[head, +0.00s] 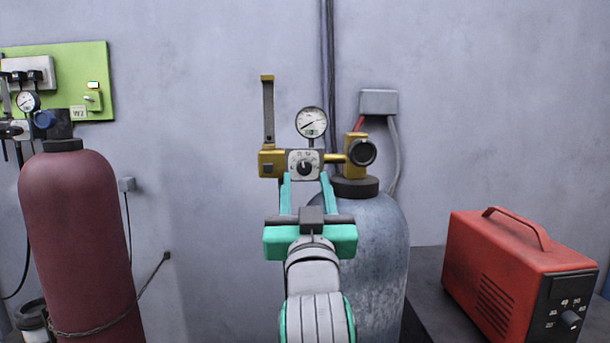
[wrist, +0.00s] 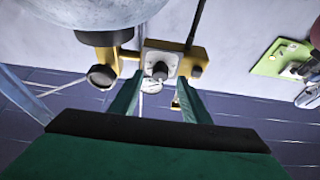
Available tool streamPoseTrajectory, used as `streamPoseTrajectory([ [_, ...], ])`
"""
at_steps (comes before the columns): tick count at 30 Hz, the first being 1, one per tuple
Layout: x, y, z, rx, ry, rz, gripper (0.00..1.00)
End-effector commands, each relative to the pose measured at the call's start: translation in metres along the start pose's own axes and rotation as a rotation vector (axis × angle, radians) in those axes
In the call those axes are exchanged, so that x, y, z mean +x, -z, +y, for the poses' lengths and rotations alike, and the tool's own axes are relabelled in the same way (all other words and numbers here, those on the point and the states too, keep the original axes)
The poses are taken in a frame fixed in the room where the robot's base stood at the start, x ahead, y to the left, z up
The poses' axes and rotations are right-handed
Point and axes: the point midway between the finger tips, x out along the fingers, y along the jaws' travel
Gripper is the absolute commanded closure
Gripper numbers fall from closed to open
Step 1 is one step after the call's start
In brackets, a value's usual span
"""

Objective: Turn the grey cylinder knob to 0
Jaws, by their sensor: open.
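The grey cylinder (head: 365,250) stands against the wall with a brass regulator (head: 272,163) on top. The regulator carries a white square dial plate with a small dark knob (head: 305,168). The knob also shows in the wrist view (wrist: 159,71). A round white gauge (head: 311,122) sits above the plate. My gripper (head: 307,178) is open, its two teal fingers reaching up toward the plate, one on each side of the knob. In the wrist view the fingertips (wrist: 160,88) flank the plate's lower part. Contact with the knob cannot be told. The dial's markings are too small to read.
A dark round handwheel (head: 362,152) sits right of the dial on the regulator. A maroon cylinder (head: 76,230) with a chain stands left, by a green wall panel (head: 75,65). A red welder box (head: 515,270) stands right. The wall between the cylinders is mostly clear.

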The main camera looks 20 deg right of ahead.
Motion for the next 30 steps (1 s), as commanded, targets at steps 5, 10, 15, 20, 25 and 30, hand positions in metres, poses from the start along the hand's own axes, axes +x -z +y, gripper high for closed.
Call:
streamPoseTrajectory([
  [5,0.025,0.000,0.000,0.000,0.000,0.000,0.57],
  [10,0.036,-0.001,0.000,0.001,0.000,-0.001,0.57],
  [15,0.038,0.000,0.000,0.001,0.001,0.001,0.57],
  [20,0.038,0.000,0.000,0.001,0.001,0.000,0.59],
  [25,0.038,0.000,0.000,0.001,0.001,0.000,0.98],
  [30,0.038,0.000,0.000,-0.003,0.002,0.000,0.98],
])
